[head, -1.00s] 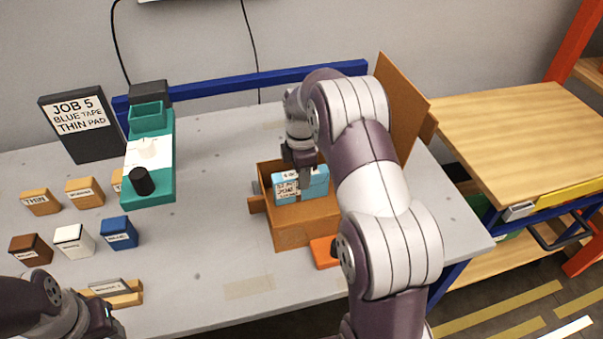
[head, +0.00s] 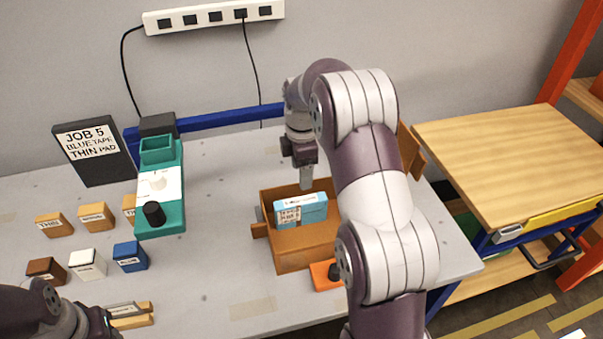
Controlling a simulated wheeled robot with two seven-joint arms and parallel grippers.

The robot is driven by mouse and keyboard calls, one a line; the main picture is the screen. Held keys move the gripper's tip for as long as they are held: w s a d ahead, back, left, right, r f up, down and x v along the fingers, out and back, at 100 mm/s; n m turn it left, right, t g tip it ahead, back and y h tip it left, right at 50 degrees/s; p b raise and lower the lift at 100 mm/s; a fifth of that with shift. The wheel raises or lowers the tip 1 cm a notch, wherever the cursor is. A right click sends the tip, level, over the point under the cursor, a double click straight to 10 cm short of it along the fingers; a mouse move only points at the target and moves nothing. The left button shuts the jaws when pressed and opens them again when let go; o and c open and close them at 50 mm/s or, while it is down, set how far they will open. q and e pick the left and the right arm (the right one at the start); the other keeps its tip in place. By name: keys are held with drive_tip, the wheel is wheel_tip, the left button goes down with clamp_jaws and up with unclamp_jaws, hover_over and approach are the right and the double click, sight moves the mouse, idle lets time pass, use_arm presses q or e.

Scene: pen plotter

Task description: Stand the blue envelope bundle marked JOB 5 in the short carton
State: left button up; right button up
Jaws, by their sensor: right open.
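The blue envelope bundle (head: 311,209) with a white printed label stands inside the short brown carton (head: 306,257). Its top edge shows near the carton's rim. My right gripper (head: 306,180) is open and empty above the far side of the carton, apart from the bundle. Part of the carton's right side is hidden behind my right arm. My left arm shows at the lower left, and its jaw state cannot be made out (head: 100,322).
A black JOB 5 sign (head: 94,150) reads blue tape, thin pad. A teal plotter (head: 160,200) stands beside it. Several small labelled blocks (head: 88,264) sit at the left. An orange block (head: 322,276) lies in front of the carton. A wooden-topped cart (head: 510,155) stands right.

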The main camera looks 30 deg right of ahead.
drive_tip(key=s+a+m, duration=0.6)
drive_tip(key=s+m, duration=0.1)
drive_tip(key=s, duration=0.3)
drive_tip(key=s+a+m+t, duration=0.1)
drive_tip(key=s+a+m, duration=0.5)
drive_tip(key=s+m, duration=0.2)
drive_tip(key=shift+s, duration=0.85)
